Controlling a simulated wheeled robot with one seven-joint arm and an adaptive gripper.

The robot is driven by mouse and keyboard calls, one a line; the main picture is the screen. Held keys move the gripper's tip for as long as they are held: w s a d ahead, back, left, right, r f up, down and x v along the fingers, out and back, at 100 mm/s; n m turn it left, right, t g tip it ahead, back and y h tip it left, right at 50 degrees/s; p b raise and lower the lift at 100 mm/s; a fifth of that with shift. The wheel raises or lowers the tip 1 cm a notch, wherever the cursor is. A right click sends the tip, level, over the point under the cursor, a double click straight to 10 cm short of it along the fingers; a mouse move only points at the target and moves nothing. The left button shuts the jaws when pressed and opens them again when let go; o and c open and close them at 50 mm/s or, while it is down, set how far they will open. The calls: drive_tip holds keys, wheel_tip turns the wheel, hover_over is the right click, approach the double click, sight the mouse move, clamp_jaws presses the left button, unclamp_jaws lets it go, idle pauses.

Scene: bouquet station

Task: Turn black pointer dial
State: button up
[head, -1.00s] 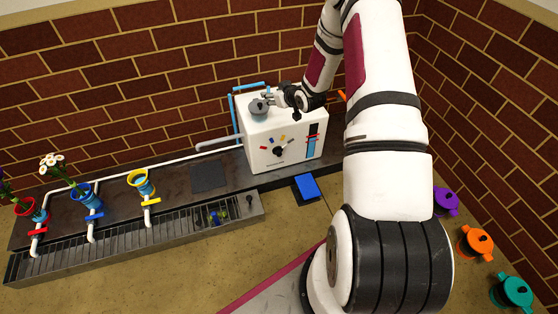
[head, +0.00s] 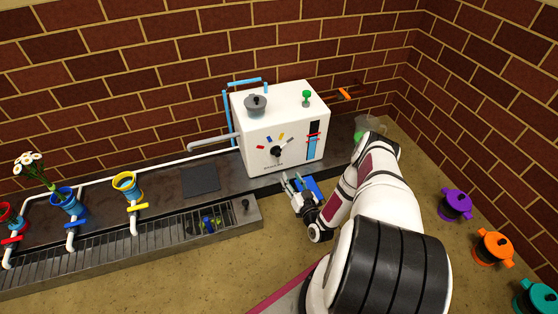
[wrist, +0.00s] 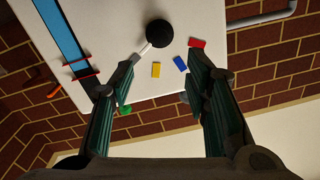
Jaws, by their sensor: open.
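The black pointer dial (head: 277,151) is on the front face of the white box (head: 252,139). It also shows in the wrist view (wrist: 159,33), with its white pointer slanting to the lower left there, past the yellow mark (wrist: 156,69). A blue mark (wrist: 179,63) and a red mark (wrist: 197,43) sit around the dial on the other side. My gripper (head: 291,181) is open and empty, in front of and a little below the dial. In the wrist view its two fingers (wrist: 162,85) are spread apart, with the dial beyond them, not touched.
A blue gauge with a red slider (head: 313,138) is right of the dial. A grey knob (head: 255,104) and a green knob (head: 306,96) stand on the box top. A grey pipe (head: 208,143) sticks out left.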

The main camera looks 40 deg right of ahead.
sight(279, 155)
drive_tip(key=b+x, duration=0.5)
drive_tip(key=x, duration=0.8)
drive_tip(key=shift+w+d+f, duration=0.1)
drive_tip(key=shift+w, duration=0.2)
clamp_jaws()
